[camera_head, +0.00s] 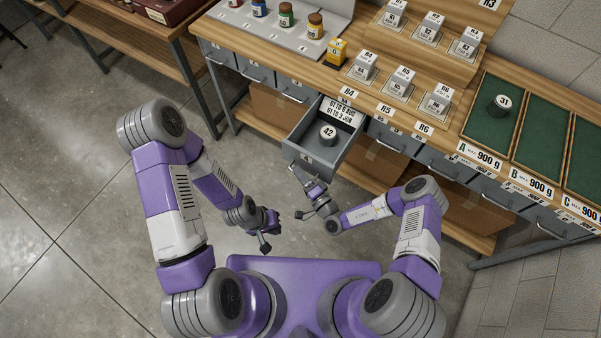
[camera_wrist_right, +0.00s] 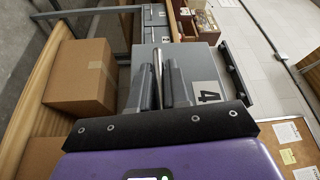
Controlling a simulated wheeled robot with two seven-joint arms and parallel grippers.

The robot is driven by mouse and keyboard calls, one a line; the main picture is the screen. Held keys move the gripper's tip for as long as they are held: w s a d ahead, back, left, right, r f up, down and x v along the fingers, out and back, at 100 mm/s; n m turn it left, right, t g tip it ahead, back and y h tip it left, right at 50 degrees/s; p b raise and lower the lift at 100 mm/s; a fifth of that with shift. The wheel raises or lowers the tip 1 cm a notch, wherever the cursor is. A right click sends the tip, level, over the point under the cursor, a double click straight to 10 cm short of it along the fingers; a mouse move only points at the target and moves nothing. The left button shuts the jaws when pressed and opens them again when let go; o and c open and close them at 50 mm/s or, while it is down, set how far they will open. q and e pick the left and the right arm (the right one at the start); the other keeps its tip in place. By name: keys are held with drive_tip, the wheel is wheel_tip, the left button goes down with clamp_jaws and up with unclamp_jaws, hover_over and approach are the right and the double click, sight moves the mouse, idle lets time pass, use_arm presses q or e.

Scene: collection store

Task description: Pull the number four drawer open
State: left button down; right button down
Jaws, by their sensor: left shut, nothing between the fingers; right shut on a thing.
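The number four drawer (camera_head: 345,150) is grey and stands pulled out from the bench in the head view. Inside it lie a dark round weight marked 42 (camera_head: 328,133) and a printed card (camera_head: 343,113). My right gripper (camera_head: 297,170) is shut on the drawer's handle at its front. In the right wrist view the fingers (camera_wrist_right: 165,85) close around the bar handle (camera_wrist_right: 157,62), beside the front's number 4 plate (camera_wrist_right: 208,92). My left gripper (camera_head: 268,232) is shut and empty, over bare floor, lower left of the drawer and apart from it.
Closed drawers (camera_head: 393,137) flank the open one under the wooden bench. Green trays (camera_head: 490,118) lie at the right. A cardboard box (camera_wrist_right: 82,77) sits below the bench. The floor at left is clear.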

drive_tip(key=c, duration=1.2)
unclamp_jaws()
drive_tip(key=shift+s, duration=0.1)
drive_tip(key=p+v, duration=0.1)
drive_tip(key=v, duration=0.6)
drive_tip(key=shift+s+d, duration=0.1)
drive_tip(key=shift+d, duration=0.1)
